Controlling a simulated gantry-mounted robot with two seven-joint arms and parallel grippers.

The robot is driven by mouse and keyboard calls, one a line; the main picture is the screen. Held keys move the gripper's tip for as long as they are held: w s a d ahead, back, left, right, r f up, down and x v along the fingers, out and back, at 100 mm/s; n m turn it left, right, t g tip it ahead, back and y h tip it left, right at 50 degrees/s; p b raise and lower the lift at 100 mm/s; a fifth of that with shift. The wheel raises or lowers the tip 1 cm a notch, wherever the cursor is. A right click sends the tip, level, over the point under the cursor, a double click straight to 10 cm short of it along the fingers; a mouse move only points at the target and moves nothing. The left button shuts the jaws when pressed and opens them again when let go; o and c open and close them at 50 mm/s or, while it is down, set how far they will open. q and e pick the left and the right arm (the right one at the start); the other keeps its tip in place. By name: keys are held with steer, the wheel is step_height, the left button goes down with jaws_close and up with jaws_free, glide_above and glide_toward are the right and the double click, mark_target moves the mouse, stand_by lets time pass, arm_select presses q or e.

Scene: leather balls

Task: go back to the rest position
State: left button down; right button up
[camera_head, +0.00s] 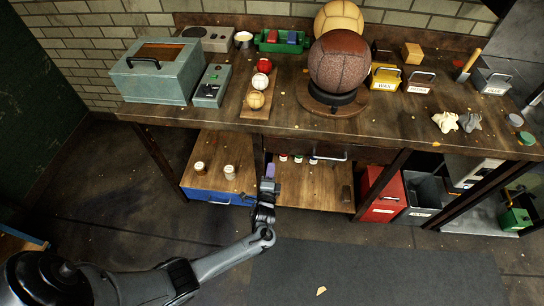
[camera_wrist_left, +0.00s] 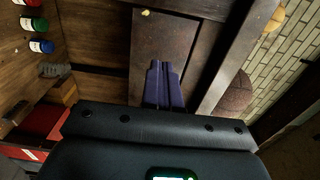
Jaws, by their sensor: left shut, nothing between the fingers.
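My left gripper (camera_head: 270,171) is in the middle of the head view, in front of the workbench and below its top edge. Its purple fingers are together, with nothing between them. In the left wrist view the fingers (camera_wrist_left: 163,84) show closed against a dark wooden panel under the bench. My right gripper is in neither view.
The workbench top (camera_head: 215,120) holds a brown leather ball (camera_head: 340,62) on a stand, a grey-green box (camera_head: 157,70) and small balls. On the lower shelf are small bottles (camera_wrist_left: 35,24). A red cabinet (camera_head: 382,192) stands below right. The floor mat (camera_head: 380,275) is mostly clear.

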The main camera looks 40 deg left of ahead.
arm_select(q)
steer(key=s+d+f+g+h+p, duration=0.1)
steer(key=s+f, duration=0.1)
steer(key=s, duration=0.6)
steer(key=s+d+f+g, duration=0.1)
steer(key=s+f, duration=0.2)
steer(key=s, duration=0.4)
steer(key=s+d+r+n+g+h, duration=0.3)
steer(key=s+d+r+h, duration=0.25)
steer(key=r, duration=0.25)
steer(key=s+d+r+n+g+h, duration=0.35)
steer(key=d+r, duration=0.25)
steer(key=r, duration=0.2)
steer(key=s+n+g, duration=0.3)
steer(key=s, duration=0.3)
step_height(320, 180, up, 37)
steer(key=p, duration=3.7)
steer(key=shift+w+d, duration=0.35)
steer(key=shift+d, duration=0.05)
